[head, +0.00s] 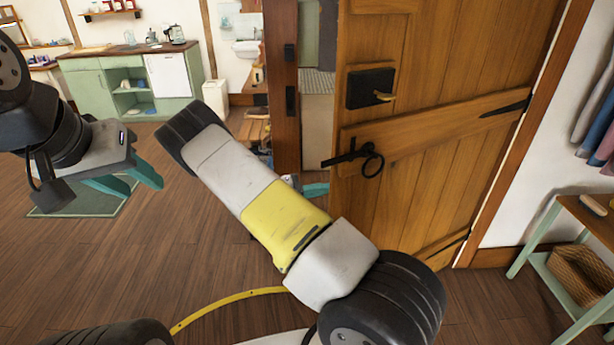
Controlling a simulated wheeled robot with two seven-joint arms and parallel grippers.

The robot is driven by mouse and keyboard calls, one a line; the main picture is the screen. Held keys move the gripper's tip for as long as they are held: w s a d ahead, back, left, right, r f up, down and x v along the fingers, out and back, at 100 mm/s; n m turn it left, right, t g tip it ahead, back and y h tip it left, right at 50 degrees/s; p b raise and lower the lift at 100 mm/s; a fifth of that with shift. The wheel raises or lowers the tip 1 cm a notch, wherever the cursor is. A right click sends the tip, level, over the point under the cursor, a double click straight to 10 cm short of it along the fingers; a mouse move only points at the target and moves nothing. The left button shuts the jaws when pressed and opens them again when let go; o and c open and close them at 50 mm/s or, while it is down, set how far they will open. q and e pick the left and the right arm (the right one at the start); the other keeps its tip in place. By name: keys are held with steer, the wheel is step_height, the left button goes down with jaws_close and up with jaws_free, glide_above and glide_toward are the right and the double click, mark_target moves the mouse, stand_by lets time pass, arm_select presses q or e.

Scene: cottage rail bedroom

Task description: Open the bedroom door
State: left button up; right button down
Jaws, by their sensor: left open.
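The wooden plank door (440,120) stands ajar, with its hinges on the right. A gap at its left edge shows a room beyond, beside the door post (284,130). It has a black lock box (370,88) with a small brass-coloured handle (384,96), and a black latch with a ring (372,164) below. My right gripper (315,189) is mostly hidden behind my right arm; a teal finger shows at the door's left edge, below the latch. I cannot tell whether it touches the door. My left gripper (141,186) is open and empty over the floor at left.
A green kitchen cabinet (90,88) and a white bin (216,98) stand at the back left. A green-legged bench (540,262) with a basket (582,274) stands right of the door, below hanging clothes (596,125). The wooden floor before the door is clear.

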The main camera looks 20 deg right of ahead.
mark_target(345, 186)
steer(key=d, duration=0.6)
steer(key=shift+s+d, duration=0.1)
steer(key=shift+s, duration=0.1)
